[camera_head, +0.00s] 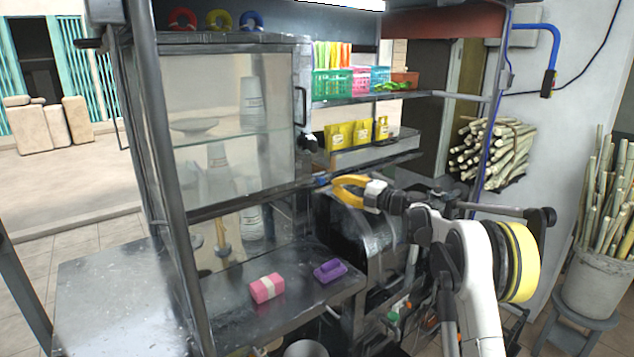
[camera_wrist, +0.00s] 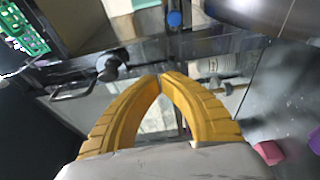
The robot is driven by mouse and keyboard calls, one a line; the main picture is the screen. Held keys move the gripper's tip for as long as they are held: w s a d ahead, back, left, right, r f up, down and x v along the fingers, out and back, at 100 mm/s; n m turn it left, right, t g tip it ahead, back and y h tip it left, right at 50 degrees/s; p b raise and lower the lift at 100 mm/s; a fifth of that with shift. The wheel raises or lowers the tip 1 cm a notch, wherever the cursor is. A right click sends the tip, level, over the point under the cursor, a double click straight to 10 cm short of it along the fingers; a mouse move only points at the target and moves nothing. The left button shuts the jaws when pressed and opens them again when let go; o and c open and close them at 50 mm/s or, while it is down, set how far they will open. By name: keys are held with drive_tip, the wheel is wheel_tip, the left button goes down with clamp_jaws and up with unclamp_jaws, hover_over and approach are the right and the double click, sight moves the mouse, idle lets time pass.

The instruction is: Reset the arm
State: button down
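My gripper (camera_head: 334,184) has two curved yellow fingers and is held in front of the press stand, just below the shelf with yellow packets. In the wrist view, the fingertips of my gripper (camera_wrist: 161,75) meet, with nothing between them. My white arm reaches up from the lower right. A blue knob (camera_wrist: 174,18) shows beyond the fingertips, apart from them.
A glass-doored cabinet (camera_head: 225,125) stands left of my gripper. A pink sponge (camera_head: 267,288) and a purple brush (camera_head: 330,270) lie on the metal counter (camera_head: 230,312) below. Cane bundles (camera_head: 492,150) are at right. The counter's left part is clear.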

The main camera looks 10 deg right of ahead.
drive_tip(key=s+d+r+m+t+h, duration=0.1)
drive_tip(key=s+r+m+t+h, duration=0.15)
drive_tip(key=r, duration=0.35)
drive_tip(key=s+d+r+m+t+h+b, duration=0.1)
drive_tip(key=r+m+t+h, duration=0.1)
drive_tip(key=r+m, duration=0.3)
drive_tip(key=s+d+r+m+t+h, duration=0.1)
drive_tip(key=s+r+m+t+h, duration=0.15)
drive_tip(key=r, duration=0.45)
drive_tip(key=s+d+m+g+h, duration=0.2)
drive_tip(key=s+d+m+h, duration=0.1)
drive_tip(key=s+m+h, duration=0.55)
drive_tip(key=s+a+f+m+g+y, duration=0.1)
drive_tip(key=s+a+f+m+g, duration=0.1)
drive_tip(key=s+f, duration=0.7)
drive_tip(key=s+a+f+m+g+y+b, duration=0.1)
drive_tip(key=s+a+f+m+g, duration=0.2)
drive_tip(key=s+f, duration=0.7)
drive_tip(key=s+a+f+m+g+y+b, duration=0.1)
drive_tip(key=s+a+f+m+g, duration=0.2)
drive_tip(key=s, duration=1.8)
wheel_tip(320, 180, down, 7)
drive_tip(key=g, duration=0.3)
drive_tip(key=shift+s+a+r, duration=0.2)
drive_tip(key=shift+s+a, duration=0.15)
drive_tip(key=shift+a, duration=0.05)
